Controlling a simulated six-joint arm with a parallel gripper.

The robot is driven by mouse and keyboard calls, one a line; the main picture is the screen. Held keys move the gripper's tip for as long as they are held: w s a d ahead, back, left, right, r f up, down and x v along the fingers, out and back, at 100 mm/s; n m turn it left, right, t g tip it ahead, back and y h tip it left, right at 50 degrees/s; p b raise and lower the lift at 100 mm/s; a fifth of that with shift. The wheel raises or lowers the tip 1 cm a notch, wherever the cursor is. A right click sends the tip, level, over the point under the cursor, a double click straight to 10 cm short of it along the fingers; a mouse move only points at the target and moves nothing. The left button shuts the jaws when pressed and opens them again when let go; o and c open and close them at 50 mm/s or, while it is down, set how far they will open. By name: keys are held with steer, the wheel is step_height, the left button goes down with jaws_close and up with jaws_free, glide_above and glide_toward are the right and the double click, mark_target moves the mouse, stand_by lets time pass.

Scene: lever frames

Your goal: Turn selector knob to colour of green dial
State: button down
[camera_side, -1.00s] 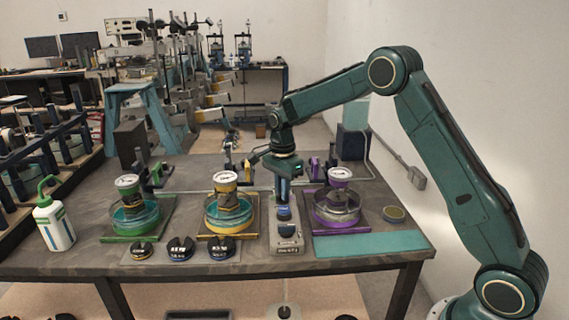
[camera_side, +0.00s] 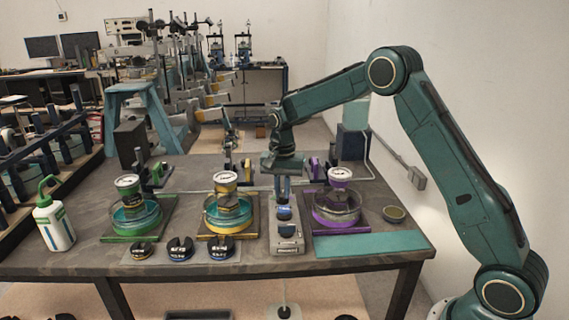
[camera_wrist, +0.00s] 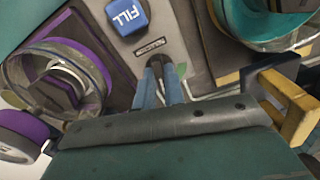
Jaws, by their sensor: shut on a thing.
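My gripper (camera_side: 284,197) points down over the back end of the grey control panel (camera_side: 289,247). In the wrist view its two blue fingers (camera_wrist: 160,72) are shut on a small dark selector knob, mostly hidden between them. A green mark (camera_wrist: 181,69) shows on the panel beside the fingertips. A blue FILL button (camera_wrist: 127,15) is on the same panel, clear of the fingers. The green dial (camera_side: 127,181) stands at the left, the yellow dial (camera_side: 225,177) in the middle and the purple dial (camera_side: 340,173) at the right, each above a glass dish. Their readings are too small to tell.
The yellow-based dish (camera_side: 229,224) is close left of the panel and the purple-based dish (camera_side: 337,216) close right. Several dark round pieces (camera_side: 180,248) lie along the front edge. A white bottle (camera_side: 54,221) stands at far left. A teal mat (camera_side: 372,243) is at front right.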

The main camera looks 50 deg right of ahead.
steer(key=n, duration=1.2)
stand_by(0.4)
steer(key=c, duration=1.5)
jaws_free()
steer(key=shift+r, duration=0.15)
